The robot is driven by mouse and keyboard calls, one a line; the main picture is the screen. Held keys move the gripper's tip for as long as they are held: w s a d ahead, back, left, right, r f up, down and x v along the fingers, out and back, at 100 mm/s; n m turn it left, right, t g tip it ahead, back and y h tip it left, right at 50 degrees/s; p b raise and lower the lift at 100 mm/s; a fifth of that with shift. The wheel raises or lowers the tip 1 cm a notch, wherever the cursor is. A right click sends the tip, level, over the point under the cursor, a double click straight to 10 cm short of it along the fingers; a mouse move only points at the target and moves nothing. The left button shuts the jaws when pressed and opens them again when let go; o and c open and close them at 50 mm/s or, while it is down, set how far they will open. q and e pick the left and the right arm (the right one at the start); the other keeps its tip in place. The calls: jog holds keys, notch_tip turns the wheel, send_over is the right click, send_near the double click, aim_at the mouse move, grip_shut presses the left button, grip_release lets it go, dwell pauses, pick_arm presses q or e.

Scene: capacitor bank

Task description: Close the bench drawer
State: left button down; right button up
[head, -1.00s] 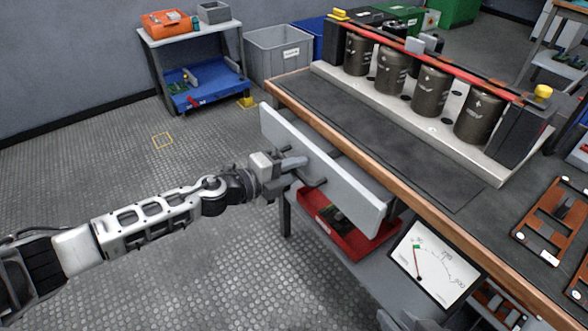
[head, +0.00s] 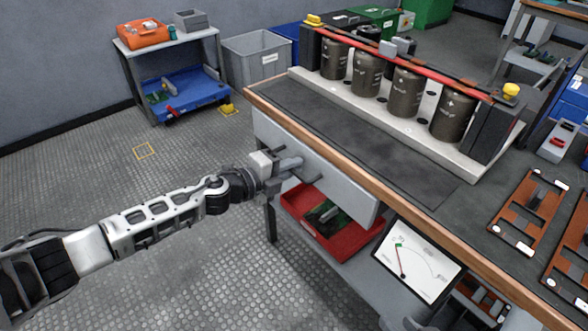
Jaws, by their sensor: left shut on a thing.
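The bench drawer's light grey front (head: 345,186) sits right under the wooden edge of the workbench (head: 330,138), with no open gap visible between them from above. My left gripper (head: 292,166) is at the outer face of the drawer front, shut on the drawer handle (head: 310,176). The handle is partly hidden by the fingers. My left arm reaches in from the left. My right gripper is not in view.
A red tray (head: 335,240) with parts is on the shelf below the drawer. Capacitors (head: 405,92) stand on the bench. A small cart (head: 172,45) and grey bin (head: 258,56) stand behind. Floor at left is clear.

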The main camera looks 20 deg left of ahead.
pick_arm(q)
jog(key=c, duration=1.6)
grip_release()
jog(key=shift+w+r, duration=0.15)
jog(key=shift+s+a, duration=0.2)
jog(key=shift+s, duration=0.25)
jog(key=v, duration=1.5)
jog(key=shift+a+p, duration=0.1)
jog(key=shift+p, duration=0.25)
